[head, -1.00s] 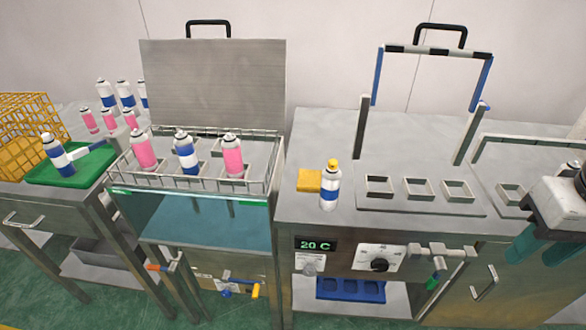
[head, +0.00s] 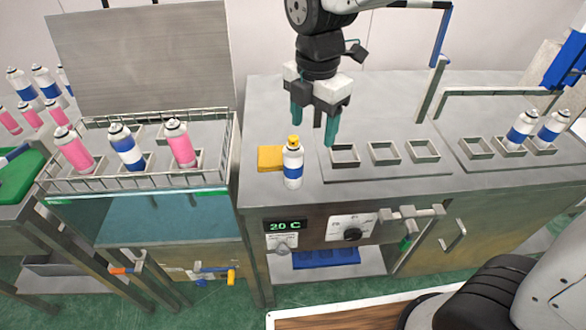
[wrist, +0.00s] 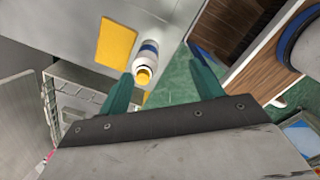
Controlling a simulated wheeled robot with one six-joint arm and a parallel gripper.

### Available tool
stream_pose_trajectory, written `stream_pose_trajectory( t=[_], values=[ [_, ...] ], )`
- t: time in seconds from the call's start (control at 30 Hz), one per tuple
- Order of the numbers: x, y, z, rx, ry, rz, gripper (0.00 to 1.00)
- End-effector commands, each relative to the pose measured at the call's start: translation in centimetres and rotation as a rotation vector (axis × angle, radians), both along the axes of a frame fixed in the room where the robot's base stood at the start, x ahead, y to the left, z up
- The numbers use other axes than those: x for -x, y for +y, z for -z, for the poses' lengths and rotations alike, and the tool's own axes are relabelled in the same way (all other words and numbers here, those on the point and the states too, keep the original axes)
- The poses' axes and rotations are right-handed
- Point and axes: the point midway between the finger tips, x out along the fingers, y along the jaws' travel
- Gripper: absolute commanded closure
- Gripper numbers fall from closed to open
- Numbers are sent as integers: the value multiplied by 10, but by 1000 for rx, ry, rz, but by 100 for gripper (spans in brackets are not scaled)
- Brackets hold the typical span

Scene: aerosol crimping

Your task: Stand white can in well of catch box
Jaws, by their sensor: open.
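A white can (head: 293,177) with a blue band and yellow top stands upright on the steel bench, in front of a yellow block. My open, empty gripper (head: 314,125) points down behind and above it. In the wrist view the can (wrist: 149,50) appears between the fingertips of my gripper (wrist: 160,62), nearer the left one, apparently not gripped. Two more white cans with blue bands (head: 520,130) stand in square wells at the right. A blue tray with wells (head: 318,258) sits low under the bench; I cannot tell which container is the catch box.
The yellow block (head: 269,158) lies beside the can. A wire basket (head: 95,183) holding pink and white cans stands left, with an upright steel lid behind.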

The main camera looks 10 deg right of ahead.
Motion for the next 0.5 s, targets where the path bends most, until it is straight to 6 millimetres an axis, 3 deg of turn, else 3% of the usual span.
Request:
stream_pose_trajectory(
  t=[0.1,0.2,0.5],
  values=[
    [-9,23,14,5,8,-191,34],
    [-12,31,20,7,12,-272,34],
    [-13,34,51,8,13,-299,34]
  ],
)
